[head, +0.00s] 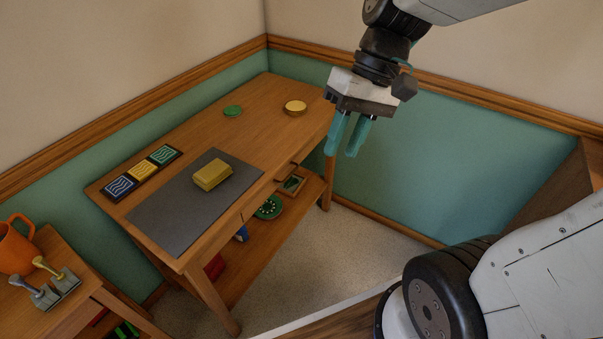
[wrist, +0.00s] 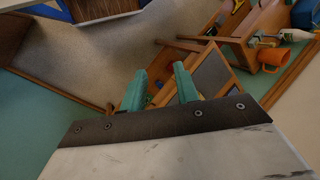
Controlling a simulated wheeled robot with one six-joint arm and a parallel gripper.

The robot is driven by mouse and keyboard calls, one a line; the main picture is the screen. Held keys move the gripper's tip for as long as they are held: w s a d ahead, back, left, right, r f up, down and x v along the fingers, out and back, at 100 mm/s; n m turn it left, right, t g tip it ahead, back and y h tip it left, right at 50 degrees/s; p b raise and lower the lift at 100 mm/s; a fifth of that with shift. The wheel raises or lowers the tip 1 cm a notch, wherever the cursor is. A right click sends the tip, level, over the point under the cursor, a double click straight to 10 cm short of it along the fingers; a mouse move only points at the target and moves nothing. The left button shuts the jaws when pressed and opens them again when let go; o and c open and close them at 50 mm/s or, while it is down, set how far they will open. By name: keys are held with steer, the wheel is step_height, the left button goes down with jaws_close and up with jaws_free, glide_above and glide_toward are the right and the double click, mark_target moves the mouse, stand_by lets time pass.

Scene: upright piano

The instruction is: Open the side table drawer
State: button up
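A wooden table (head: 262,118) stands against the teal wall, with a drawer front (head: 266,196) along its front side below the top. A small dark handle-like part (head: 290,172) shows near the right of that front. The drawer looks shut, though its edges are hard to make out. A smaller wooden table (head: 70,247) is partly in view at the lower left; I cannot tell if it has a drawer. My gripper (head: 342,153) hangs in the air near the table's right end, apart from it. Its two teal fingers are spread and empty, also in the wrist view (wrist: 156,78).
On the table are a grey mat (head: 160,212) with a yellow block (head: 212,174), a patterned tile strip (head: 141,172), a green disc (head: 232,111) and a yellow round tin (head: 296,107). A lower shelf (head: 250,262) holds several items. An orange mug (head: 14,250) stands lower left. Carpet (head: 345,248) in front is clear.

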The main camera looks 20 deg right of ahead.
steer(key=w+d+f+m+t+y, duration=0.1)
steer(key=w+f+y, duration=0.3)
steer(key=w+f, duration=0.4)
steer(key=w+f+m+t+y, duration=0.1)
steer(key=w+f+y, duration=0.4)
steer(key=w, duration=0.6)
steer(key=w+d+f+m+t, duration=0.2)
steer(key=d+f+t, duration=0.1)
steer(key=f, duration=0.5)
steer(key=w+d+f+m+t, duration=0.2)
steer(key=w+d+f, duration=0.1)
steer(key=f, duration=0.4)
steer(key=w+d+f+m+t, duration=0.2)
steer(key=f+t, duration=0.1)
steer(key=f, duration=0.5)
steer(key=x, duration=0.7)
steer(key=shift+w+f, duration=0.2)
steer(key=shift+f, duration=0.05)
steer(key=shift+a, duration=0.1)
jaws_close()
